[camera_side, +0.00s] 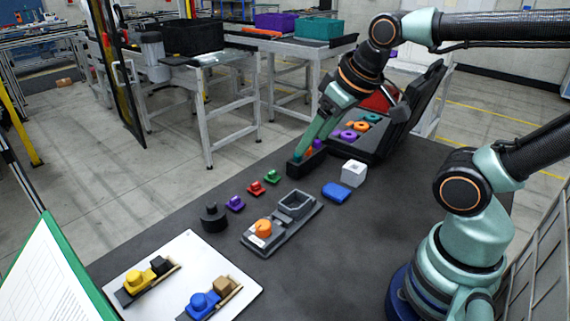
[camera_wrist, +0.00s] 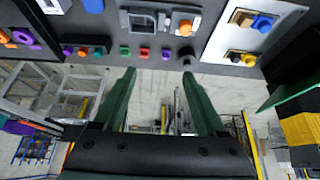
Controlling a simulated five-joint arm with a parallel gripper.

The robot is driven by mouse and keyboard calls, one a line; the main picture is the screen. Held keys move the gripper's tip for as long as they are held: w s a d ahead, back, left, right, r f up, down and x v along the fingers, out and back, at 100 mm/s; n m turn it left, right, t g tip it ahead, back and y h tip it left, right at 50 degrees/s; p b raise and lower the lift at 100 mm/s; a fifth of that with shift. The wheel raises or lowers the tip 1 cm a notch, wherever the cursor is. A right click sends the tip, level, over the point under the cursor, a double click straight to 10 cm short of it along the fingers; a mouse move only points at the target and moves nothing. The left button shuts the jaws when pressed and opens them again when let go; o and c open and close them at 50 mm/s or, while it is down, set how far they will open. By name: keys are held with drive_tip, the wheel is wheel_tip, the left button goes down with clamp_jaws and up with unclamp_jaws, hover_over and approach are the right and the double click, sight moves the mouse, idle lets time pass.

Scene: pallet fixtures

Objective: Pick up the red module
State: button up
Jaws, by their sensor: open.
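The red module (camera_side: 256,188) is a small block lying on the dark table, between a purple module (camera_side: 235,203) and a green module (camera_side: 272,176). In the wrist view the red module (camera_wrist: 144,53) shows near the top, beyond my fingertips. My gripper (camera_side: 306,150) is over the small black bin in the side view, to the right of the red module and apart from it. In the wrist view my gripper (camera_wrist: 158,75) has its two green fingers spread wide with nothing between them.
The black bin (camera_side: 297,171) holds coloured pieces. A grey pallet fixture (camera_side: 284,221) with an orange part stands in front of the modules. A black cylinder (camera_side: 214,218), blue block (camera_side: 336,192) and white block (camera_side: 353,173) are nearby. A white board (camera_side: 190,260) carries two assemblies.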

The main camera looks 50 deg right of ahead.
drive_tip(key=shift+c, duration=1.4)
drive_tip(key=n+g, duration=0.6)
drive_tip(key=n, duration=1.2)
hover_over(256, 183)
wheel_tip(256, 183, down, 12)
wheel_tip(256, 183, down, 12)
drive_tip(key=shift+a+r, duration=0.1)
drive_tip(key=shift+r, duration=0.05)
